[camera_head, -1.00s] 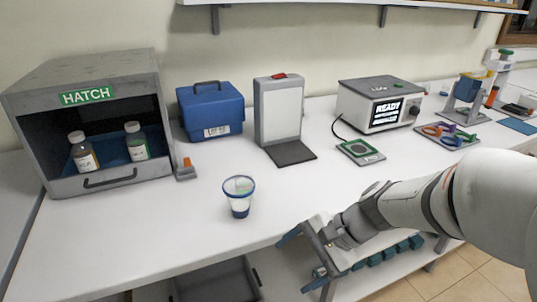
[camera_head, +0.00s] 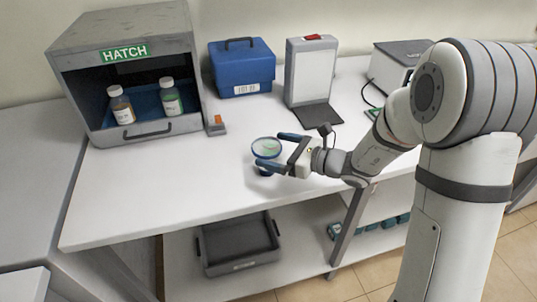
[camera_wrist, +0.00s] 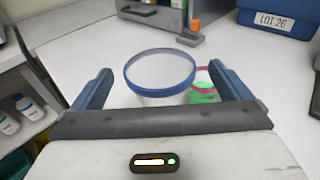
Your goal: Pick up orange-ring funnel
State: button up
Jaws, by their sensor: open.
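I cannot make out an orange-ring funnel in the current views. A clear cup-like vessel with a blue rim (camera_head: 266,146) stands on the white bench, with something green showing in it. It also shows in the wrist view (camera_wrist: 160,88). A green shape with a pink band (camera_wrist: 205,88) shows at its right edge there; I cannot tell whether it is inside or behind. My gripper (camera_head: 279,151) is open, with its blue fingers at either side of the blue-rimmed vessel. In the wrist view the vessel lies between the fingers (camera_wrist: 161,70), with gaps on both sides.
A grey hatch box (camera_head: 180,50) with two bottles stands at the back left, a small orange-topped block (camera_head: 216,122) beside it. A blue case (camera_head: 242,72) and a grey-framed panel (camera_head: 311,72) stand behind. A grey tray (camera_head: 236,266) sits on the lower shelf. The front left bench is clear.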

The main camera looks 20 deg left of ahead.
jog(key=x, duration=0.3)
jog(key=shift+a, duration=0.1)
jog(key=shift+c, duration=0.3)
jog(key=c, duration=1.1)
